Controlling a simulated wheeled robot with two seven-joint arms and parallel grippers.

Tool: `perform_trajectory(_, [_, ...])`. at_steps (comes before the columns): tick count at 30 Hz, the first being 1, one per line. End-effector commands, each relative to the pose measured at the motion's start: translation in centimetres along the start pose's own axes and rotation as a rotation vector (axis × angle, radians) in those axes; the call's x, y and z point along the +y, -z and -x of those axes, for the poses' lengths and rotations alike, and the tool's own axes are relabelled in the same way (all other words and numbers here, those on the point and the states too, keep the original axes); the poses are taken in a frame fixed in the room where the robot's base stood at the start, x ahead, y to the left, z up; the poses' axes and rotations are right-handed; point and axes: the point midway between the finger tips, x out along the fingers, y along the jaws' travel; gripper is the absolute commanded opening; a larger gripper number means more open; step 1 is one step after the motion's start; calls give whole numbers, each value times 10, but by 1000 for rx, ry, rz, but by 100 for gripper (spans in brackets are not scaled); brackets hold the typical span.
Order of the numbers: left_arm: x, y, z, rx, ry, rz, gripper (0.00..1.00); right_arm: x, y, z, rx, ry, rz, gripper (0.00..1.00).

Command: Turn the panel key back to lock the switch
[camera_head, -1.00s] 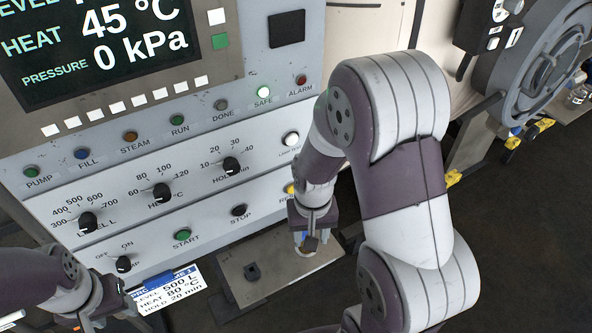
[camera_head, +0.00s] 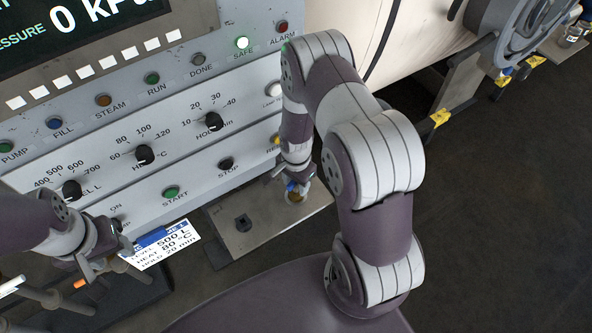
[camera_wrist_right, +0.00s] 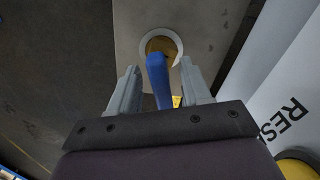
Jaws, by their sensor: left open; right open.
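The panel key (camera_wrist_right: 159,80) has a blue handle and stands at a brass-coloured round lock (camera_wrist_right: 161,45) with a pale ring. The lock sits in a grey metal plate (camera_head: 262,232) low in front of the panel. My right gripper (camera_wrist_right: 160,92) is open, with one finger on each side of the blue handle and gaps visible between. In the head view my right gripper (camera_head: 291,180) is just above the lock, and its wrist partly hides the key. My left gripper (camera_head: 118,247) is open at lower left, away from the key, near the program card.
The control panel (camera_head: 110,185) with knobs, buttons and lamps rises behind the plate; the SAFE lamp (camera_head: 242,43) glows. The program card (camera_head: 165,250) lies at lower left. Dark floor (camera_head: 510,220) is clear at right.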

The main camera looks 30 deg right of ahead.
Motion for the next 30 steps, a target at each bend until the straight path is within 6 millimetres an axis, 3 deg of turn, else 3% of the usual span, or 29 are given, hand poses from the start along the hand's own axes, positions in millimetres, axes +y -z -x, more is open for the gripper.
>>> perform_trajectory(9, [0, 0, 0, 0, 0, 0, 52, 0, 0, -4, 1, 2, 0, 45])
perform_trajectory(13, [0, 0, 0, 0, 0, 0, 52, 0, 0, -4, 1, 1, 0, 2])
perform_trajectory(14, [0, 0, 0, 0, 0, 0, 52, 0, 0, -4, 1, 1, 1, 0])
perform_trajectory(17, [0, 0, 0, 0, 0, 0, 52, 0, 0, -4, 0, 1, 7, 0])
perform_trajectory(23, [0, 1, 5, 0, 0, 0, 52, 0, 0, -3, 0, 0, 244, 0])
perform_trajectory(28, [0, 0, 4, 0, 0, 0, 52, 0, 0, -4, 0, 0, 254, 0])
perform_trajectory(29, [0, 0, 4, 0, 0, 0, 52, 0, 0, -4, 0, 0, 253, 31])
perform_trajectory(30, [0, 0, 4, 0, 0, 0, 52, 0, 0, -4, 0, 0, 253, 44])
